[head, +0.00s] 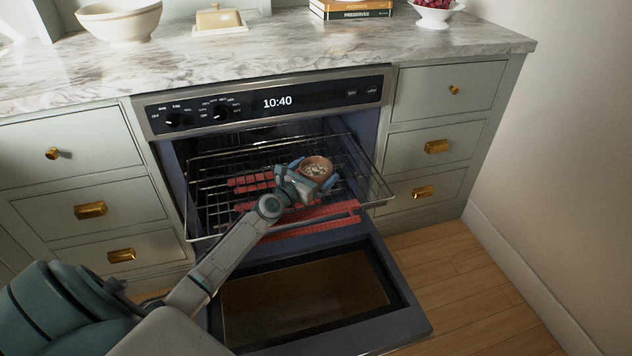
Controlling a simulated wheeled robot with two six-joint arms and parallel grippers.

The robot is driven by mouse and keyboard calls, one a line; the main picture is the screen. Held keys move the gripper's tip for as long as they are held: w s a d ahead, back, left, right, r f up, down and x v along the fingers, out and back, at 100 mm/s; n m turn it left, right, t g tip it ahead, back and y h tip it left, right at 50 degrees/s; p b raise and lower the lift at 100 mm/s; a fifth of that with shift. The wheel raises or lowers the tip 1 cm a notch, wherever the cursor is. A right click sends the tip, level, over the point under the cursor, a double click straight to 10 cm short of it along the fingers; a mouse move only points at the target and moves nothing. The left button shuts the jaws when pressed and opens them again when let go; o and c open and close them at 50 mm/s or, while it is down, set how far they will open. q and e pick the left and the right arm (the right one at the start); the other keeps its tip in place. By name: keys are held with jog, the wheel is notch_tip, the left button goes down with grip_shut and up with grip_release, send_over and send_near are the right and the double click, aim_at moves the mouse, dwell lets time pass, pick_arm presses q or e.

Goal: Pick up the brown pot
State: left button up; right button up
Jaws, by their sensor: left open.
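The brown pot (319,163) is a small round vessel with pale contents, on or just over the pulled-out wire oven rack (376,182). My left gripper (313,173) reaches in from the lower left. Its blue fingers are open, one on either side of the pot's near part, and the gripper hides some of the pot's lower side. I cannot tell whether the fingers touch the pot. My right gripper is not in view.
The oven door (395,275) is folded down in front of the oven. Red strips (340,208) run along the racks. Drawers with brass handles flank the oven. The marble counter (290,50) above holds a white bowl (120,24), a butter dish (218,20) and books (350,9). Wooden floor (480,300) is clear at right.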

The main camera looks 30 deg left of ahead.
pick_arm(q)
jog(key=shift+w, duration=0.2)
jog(key=c, duration=1.3)
jog(key=shift+c, duration=0.4)
jog(key=shift+r, duration=0.2)
